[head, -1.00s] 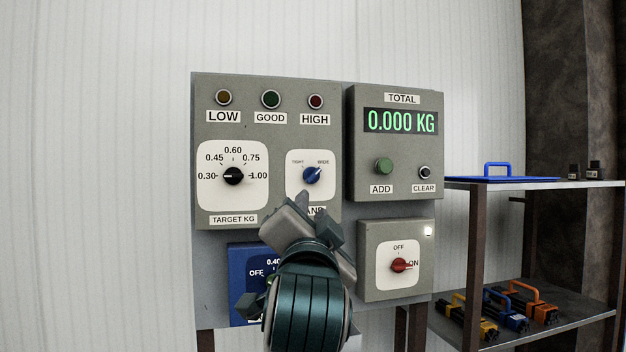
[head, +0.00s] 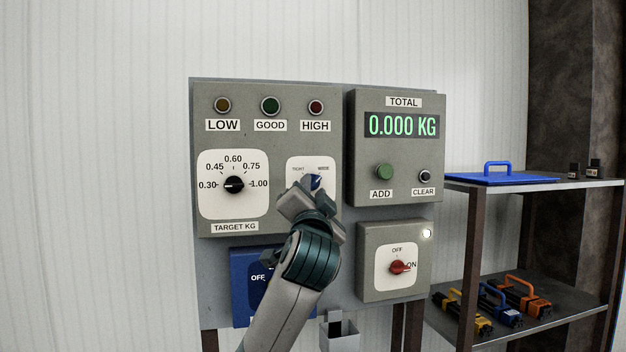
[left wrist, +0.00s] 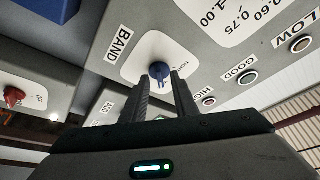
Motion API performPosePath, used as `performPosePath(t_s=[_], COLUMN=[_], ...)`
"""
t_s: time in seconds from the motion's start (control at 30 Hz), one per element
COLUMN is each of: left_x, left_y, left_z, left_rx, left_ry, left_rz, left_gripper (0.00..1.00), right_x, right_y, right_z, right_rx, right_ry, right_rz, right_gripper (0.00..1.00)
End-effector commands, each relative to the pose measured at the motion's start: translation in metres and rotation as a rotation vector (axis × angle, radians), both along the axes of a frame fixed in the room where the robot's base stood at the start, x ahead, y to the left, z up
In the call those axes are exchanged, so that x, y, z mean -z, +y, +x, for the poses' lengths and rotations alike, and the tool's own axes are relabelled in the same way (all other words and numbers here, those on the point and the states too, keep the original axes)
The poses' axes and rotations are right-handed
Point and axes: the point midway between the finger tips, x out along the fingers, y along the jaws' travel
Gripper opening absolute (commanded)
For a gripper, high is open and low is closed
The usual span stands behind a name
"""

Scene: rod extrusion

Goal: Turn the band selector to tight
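In the left wrist view the knob (left wrist: 159,71) sits between the tips of my left gripper (left wrist: 161,82). The fingers are apart, one on each side of the knob; I cannot tell whether they touch it. My right gripper is not in view.
The target dial (head: 234,184) is left of the selector. The TOTAL box (head: 397,160) with ADD and CLEAR buttons is at its right. Below are a red ON/OFF switch (head: 399,267) and a blue box (head: 243,290). A shelf (head: 540,186) stands at the right.

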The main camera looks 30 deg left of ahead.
Motion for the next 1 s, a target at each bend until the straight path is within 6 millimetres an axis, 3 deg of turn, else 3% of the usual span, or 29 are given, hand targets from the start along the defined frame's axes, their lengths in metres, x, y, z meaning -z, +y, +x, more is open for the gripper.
performPosePath(t_s=[0.47,0.6,1.0], left_x=[-0.0022,-0.0023,-0.0003], left_y=[0.0061,0.0060,0.0056], left_z=[0.0094,0.0093,0.0094], left_rx=[0.000,0.000,0.001], left_ry=[0.000,0.000,-0.017], left_rz=[0.000,0.000,-0.016], left_gripper=[0.27,0.00,0.00], right_x=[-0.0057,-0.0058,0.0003], right_y=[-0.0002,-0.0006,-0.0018], right_z=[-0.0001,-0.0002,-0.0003], right_rx=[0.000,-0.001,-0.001], right_ry=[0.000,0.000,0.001], right_rz=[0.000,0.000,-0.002], right_gripper=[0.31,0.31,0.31])
